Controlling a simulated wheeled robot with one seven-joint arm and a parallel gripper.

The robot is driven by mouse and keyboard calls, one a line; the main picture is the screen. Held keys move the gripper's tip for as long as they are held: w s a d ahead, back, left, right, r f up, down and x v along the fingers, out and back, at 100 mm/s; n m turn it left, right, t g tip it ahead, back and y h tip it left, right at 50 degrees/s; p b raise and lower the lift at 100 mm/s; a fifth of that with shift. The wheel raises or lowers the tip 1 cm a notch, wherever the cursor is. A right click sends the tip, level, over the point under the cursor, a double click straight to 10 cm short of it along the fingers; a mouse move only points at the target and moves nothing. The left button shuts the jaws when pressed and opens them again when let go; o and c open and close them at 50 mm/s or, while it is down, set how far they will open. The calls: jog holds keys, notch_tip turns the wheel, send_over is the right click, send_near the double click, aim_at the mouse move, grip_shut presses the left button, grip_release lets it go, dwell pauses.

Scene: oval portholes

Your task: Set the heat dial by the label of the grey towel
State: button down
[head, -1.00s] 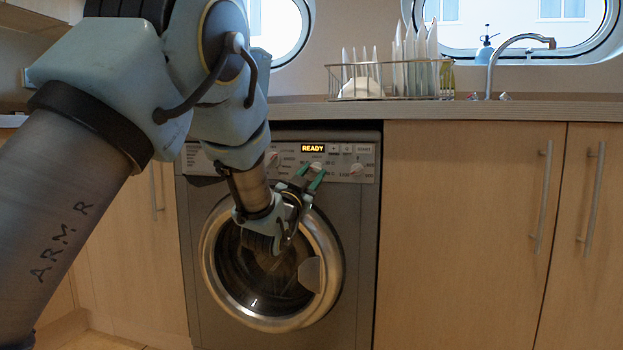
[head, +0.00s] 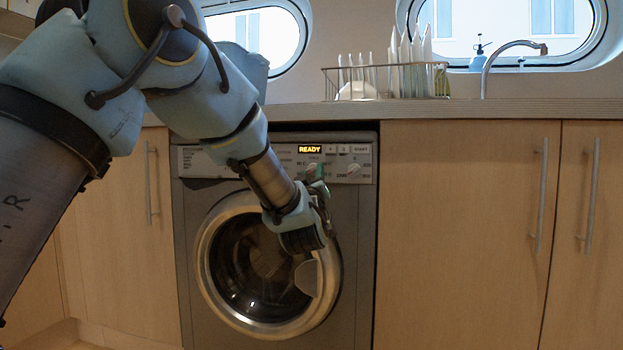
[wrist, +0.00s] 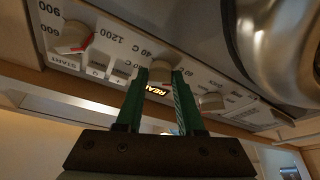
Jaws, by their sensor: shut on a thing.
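The heat dial (wrist: 159,69) is a pale round knob on the washing machine's control panel, with "40 C" and another C label beside it in the wrist view. My gripper (wrist: 160,76) has two green fingers, one on each side of this dial, and is shut on it. In the head view my gripper (head: 318,182) reaches up to the panel from below and covers part of the dial. The dial's pointer cannot be made out. No grey towel or towel label shows in either view.
The spin dial (wrist: 75,38) with a red mark sits beside the heat dial, another knob (wrist: 211,101) on its other side. The display (head: 310,149) reads READY. The round door (head: 268,265) is below. A dish rack (head: 385,80) stands on the counter (head: 480,110).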

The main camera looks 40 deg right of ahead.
jog(key=shift+n, duration=0.7)
jog(key=c, duration=0.5)
grip_release()
jog(key=p+v, duration=0.2)
jog(key=v, duration=0.8)
jog(key=shift+s+a, duration=0.2)
jog(key=shift+s, duration=0.2)
